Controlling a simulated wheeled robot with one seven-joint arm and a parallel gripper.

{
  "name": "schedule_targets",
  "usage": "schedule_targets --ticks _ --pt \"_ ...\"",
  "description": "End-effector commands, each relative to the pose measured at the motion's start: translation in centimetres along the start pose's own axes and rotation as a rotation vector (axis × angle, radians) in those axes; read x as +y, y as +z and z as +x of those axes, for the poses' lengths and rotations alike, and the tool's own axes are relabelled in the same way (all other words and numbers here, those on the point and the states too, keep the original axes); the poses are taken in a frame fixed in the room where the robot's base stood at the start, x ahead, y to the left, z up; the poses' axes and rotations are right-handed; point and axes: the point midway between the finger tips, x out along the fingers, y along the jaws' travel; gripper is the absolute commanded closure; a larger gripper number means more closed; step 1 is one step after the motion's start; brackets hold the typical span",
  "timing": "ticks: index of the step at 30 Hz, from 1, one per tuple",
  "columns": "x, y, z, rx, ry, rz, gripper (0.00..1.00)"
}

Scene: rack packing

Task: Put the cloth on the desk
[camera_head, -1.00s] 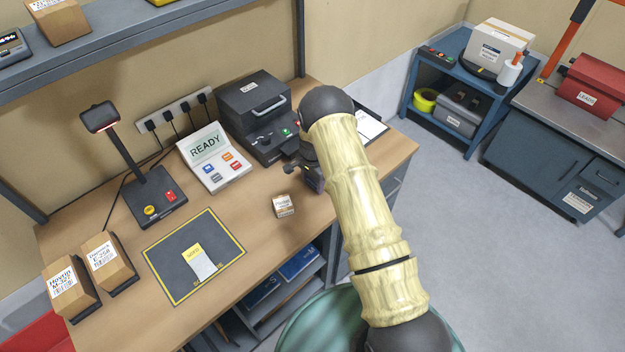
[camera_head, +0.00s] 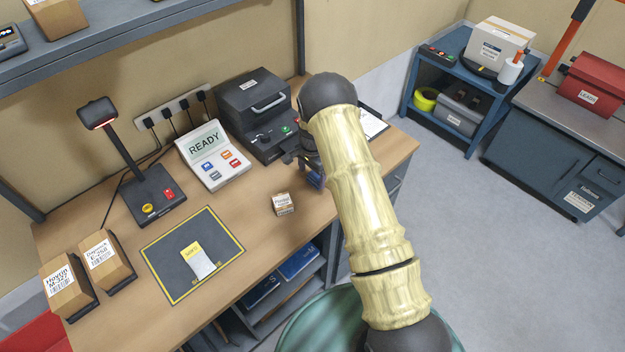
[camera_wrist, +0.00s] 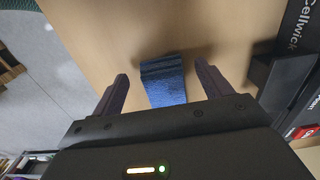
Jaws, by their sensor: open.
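The blue cloth (camera_wrist: 163,85) shows in the wrist view between my two fingers, over the wooden desk top (camera_wrist: 110,30). There is a gap between it and each finger. My gripper (camera_wrist: 161,70) is open, with a finger on either side of the cloth. The lower part of the cloth is hidden behind the gripper body. In the head view, a small blue part of the cloth (camera_head: 316,181) shows below my gripper, near the right end of the desk (camera_head: 215,190). My arm hides much of the gripper there.
A small labelled box (camera_head: 283,204) stands left of my gripper. A dark label machine (camera_head: 256,108) and a READY panel (camera_head: 212,156) stand behind. A dark mat (camera_head: 165,262) bears a yellow-and-white note. Two cartons stand at the left. The desk between mat and small box is clear.

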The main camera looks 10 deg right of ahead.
Motion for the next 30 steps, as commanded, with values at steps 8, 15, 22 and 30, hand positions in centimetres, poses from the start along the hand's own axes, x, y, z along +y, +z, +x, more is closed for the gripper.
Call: schedule_targets --ticks 8,15,22,30 --pt "-0.1 0.0 -4.5 0.003 -0.005 -0.001 0.22" --pt "0.0 0.0 -8.1 0.002 -0.002 0.000 0.22" --pt "0.0 0.0 -9.0 0.000 0.001 0.000 0.22" --pt "0.0 0.0 -8.9 0.000 0.001 0.000 0.22"
